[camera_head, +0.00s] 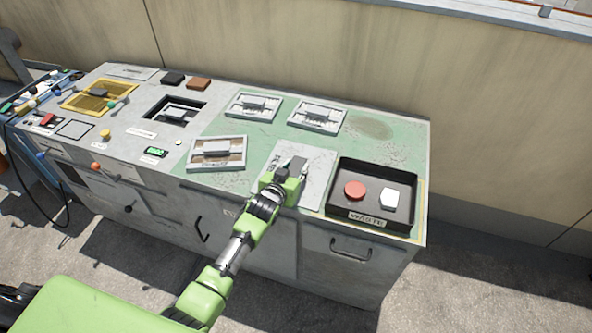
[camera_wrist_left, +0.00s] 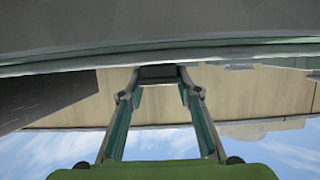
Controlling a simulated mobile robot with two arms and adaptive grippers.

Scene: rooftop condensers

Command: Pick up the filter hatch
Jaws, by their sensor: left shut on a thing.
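The filter hatch looks to be the light grey plate (camera_head: 318,160) on the green part of the bench top, left of the waste tray. A label shows at its left edge. My left gripper (camera_head: 293,168) is over it, shut on its grey raised handle. In the left wrist view a dark grey block, the handle (camera_wrist_left: 160,74), sits between the two fingertips of my left gripper (camera_wrist_left: 160,82). The gripper and arm hide the near left part of the plate. I cannot tell whether the plate is lifted. My right gripper is not in view.
A black waste tray (camera_head: 345,214) holds a red disc (camera_head: 355,190) and a white piece (camera_head: 389,200). Framed panels with handles (camera_head: 217,153) lie left and behind. A black-edged recess (camera_head: 166,112) and a yellow grille (camera_head: 78,98) are farther left. A wall (camera_head: 400,70) stands behind.

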